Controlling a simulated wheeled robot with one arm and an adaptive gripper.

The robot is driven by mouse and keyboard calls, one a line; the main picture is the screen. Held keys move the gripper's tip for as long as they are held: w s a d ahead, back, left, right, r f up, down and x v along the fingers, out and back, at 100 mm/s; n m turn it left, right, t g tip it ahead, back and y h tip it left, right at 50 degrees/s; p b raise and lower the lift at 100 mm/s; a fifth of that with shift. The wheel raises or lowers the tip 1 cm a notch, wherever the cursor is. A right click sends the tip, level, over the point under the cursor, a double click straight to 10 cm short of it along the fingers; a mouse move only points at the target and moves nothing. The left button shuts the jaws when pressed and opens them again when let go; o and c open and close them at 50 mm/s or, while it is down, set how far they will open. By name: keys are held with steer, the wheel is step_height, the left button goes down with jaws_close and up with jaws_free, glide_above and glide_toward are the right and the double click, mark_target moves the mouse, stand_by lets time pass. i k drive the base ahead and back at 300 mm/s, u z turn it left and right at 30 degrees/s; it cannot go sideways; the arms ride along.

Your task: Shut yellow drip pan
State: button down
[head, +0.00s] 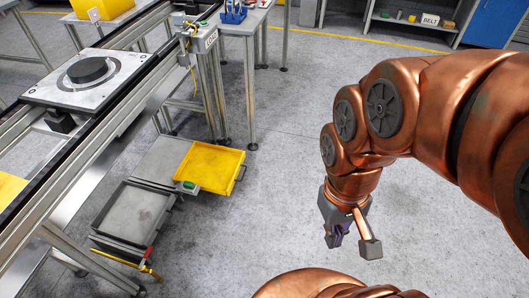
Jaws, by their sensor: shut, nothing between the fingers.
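The yellow drip pan (214,165) is a shallow yellow tray low down beside the conveyor frame. It sticks out to the right of the grey unit under it, with a dark handle (240,173) on its right side. A small green object (189,185) is at its front left edge. My gripper (352,245) hangs over open floor to the right of the pan, well apart from it. It points down, shut and empty.
A grey tray (135,213) with a red and yellow bar in front sits left of the pan. The conveyor (60,165) carries a plate with a dark disc (88,70). A table (245,28) stands behind. The floor between pan and gripper is clear.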

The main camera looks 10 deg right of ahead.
mark_target(216, 168)
steer(key=z, duration=0.15)
steer(key=i, duration=0.6)
steer(key=u, duration=0.65)
steer(key=i, duration=0.55)
steer(key=u, duration=0.55)
